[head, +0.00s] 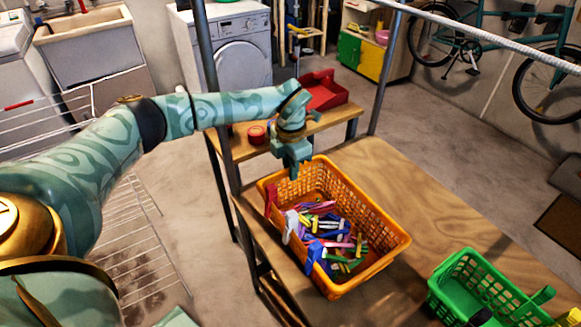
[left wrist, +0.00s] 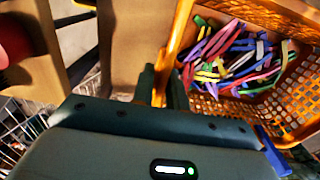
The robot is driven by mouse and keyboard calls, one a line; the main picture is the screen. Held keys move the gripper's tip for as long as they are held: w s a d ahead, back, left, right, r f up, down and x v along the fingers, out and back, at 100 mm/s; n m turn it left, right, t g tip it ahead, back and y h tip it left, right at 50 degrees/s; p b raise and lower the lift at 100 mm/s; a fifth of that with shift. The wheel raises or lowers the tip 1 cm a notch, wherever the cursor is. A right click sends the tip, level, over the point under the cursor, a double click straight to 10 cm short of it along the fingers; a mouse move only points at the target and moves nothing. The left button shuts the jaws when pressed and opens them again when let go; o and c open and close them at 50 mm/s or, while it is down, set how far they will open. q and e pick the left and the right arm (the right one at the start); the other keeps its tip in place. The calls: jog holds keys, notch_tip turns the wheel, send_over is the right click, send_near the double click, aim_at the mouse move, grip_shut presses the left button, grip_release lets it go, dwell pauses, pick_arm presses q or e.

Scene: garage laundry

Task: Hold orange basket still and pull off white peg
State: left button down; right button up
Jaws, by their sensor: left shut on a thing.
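The orange basket (head: 385,262) stands on the wooden table and is full of loose coloured pegs (head: 335,235). My left gripper (head: 292,172) comes down on its far-left rim and is shut on it. In the left wrist view the rim (left wrist: 168,62) of the basket runs between the two fingers (left wrist: 162,88). A white peg (head: 290,224) is clipped on the basket's left rim, between a red peg (head: 271,198) and a blue peg (head: 314,254). The blue peg also shows in the left wrist view (left wrist: 272,150). My right gripper is not in view.
A red tray (head: 322,92) and a red round thing (head: 257,134) are on a low bench behind. Metal posts (head: 208,80) rise beside the table. Bare tabletop (head: 420,190) lies right of the orange basket.

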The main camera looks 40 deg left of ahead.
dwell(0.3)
pick_arm(q)
jog(key=c, duration=1.3)
grip_release()
notch_tip(320, 180, up, 12)
jog(key=shift+f, duration=0.1)
